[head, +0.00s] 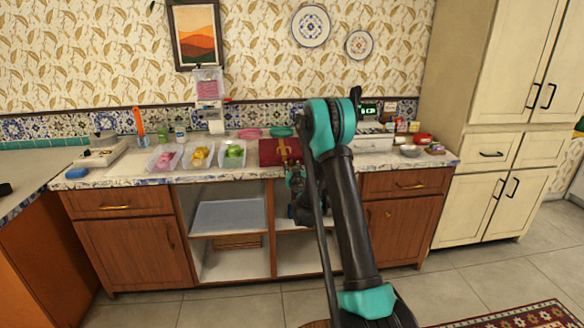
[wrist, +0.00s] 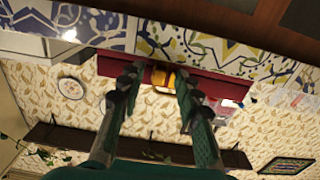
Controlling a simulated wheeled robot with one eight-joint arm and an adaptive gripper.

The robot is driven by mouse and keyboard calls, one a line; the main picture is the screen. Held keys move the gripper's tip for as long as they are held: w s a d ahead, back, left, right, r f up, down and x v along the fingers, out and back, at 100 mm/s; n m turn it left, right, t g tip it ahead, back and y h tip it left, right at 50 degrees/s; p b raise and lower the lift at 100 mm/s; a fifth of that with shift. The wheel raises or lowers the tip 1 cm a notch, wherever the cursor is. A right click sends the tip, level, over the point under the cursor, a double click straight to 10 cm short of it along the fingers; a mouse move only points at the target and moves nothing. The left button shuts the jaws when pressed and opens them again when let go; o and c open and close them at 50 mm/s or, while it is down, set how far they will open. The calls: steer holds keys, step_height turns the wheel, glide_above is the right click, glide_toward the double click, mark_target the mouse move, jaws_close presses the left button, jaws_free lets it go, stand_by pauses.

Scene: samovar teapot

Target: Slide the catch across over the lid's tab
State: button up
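A dark red box (head: 270,152) sits on the counter, partly hidden behind my arm in the head view. A brownish-gold strip shows on its front. In the wrist view, which looks upside down, the red box (wrist: 222,86) spans the middle, with a yellow-orange fitting (wrist: 160,77) on it. My gripper (wrist: 157,86) has its two fingers spread, one on each side of the fitting in the picture. I cannot tell whether they touch it. The catch and the lid's tab cannot be told apart at this size.
The tiled counter edge (wrist: 200,47) crosses the wrist view close to the fingertips. Clear bins (head: 200,156) with coloured contents stand left of the box. A white appliance (head: 372,143), a bowl (head: 411,151) and jars stand to the right. Open shelves lie below the counter.

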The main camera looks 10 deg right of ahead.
jaws_close()
steer(key=shift+a, duration=1.65)
steer(key=shift+o, duration=0.4)
jaws_free()
steer(key=shift+a, duration=0.15)
steer(key=s, duration=0.7)
steer(key=shift+s, duration=0.3)
